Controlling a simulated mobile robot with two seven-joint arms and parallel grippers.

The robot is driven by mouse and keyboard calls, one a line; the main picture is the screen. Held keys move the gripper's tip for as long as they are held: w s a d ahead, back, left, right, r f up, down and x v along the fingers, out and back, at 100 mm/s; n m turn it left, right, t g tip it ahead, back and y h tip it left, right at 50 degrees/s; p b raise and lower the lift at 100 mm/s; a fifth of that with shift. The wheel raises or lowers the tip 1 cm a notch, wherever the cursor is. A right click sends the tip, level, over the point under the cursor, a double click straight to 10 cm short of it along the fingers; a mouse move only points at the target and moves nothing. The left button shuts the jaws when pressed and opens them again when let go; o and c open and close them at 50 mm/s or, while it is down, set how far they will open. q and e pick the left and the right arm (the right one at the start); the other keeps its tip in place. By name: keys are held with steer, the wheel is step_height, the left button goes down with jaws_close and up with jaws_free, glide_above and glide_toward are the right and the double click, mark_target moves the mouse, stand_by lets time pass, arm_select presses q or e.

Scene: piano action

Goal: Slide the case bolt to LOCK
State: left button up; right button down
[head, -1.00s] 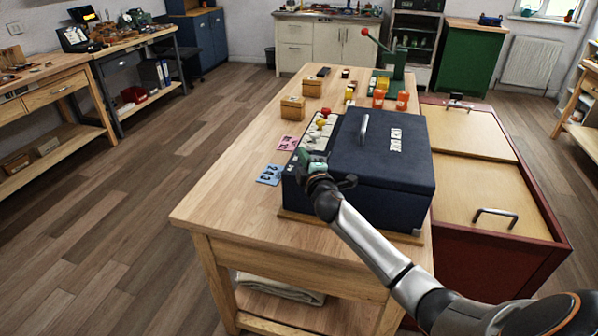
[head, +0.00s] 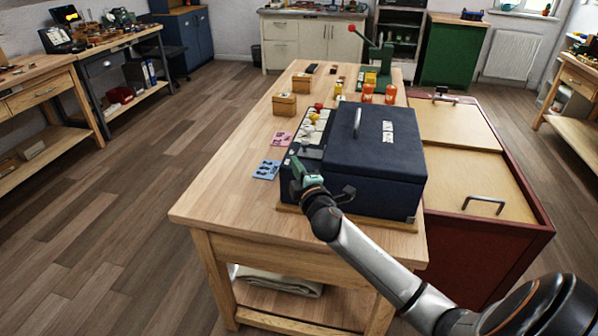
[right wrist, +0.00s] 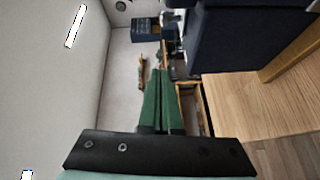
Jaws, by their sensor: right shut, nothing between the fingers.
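The dark blue case (head: 375,165) stands on the wooden table, with a handle and white lettering on its lid. An open strip with several light and coloured pieces (head: 314,128) runs along its left side. My right gripper (head: 295,165) has green fingers and is shut and empty. It is at the case's near left end; I cannot tell whether it touches the case. The shut fingers (right wrist: 160,75) also show in the right wrist view, with the dark case (right wrist: 235,45) to their right. I cannot make out the bolt or its LOCK mark. My left gripper is not in view.
Blue (head: 266,170) and pink (head: 282,138) cards lie left of the case. Wooden boxes (head: 285,105), orange containers (head: 367,93) and a green press (head: 385,65) stand farther back. A red cabinet (head: 480,245) adjoins the table's right side. The table's near left is clear.

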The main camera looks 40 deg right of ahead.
steer(key=shift+v, duration=1.4)
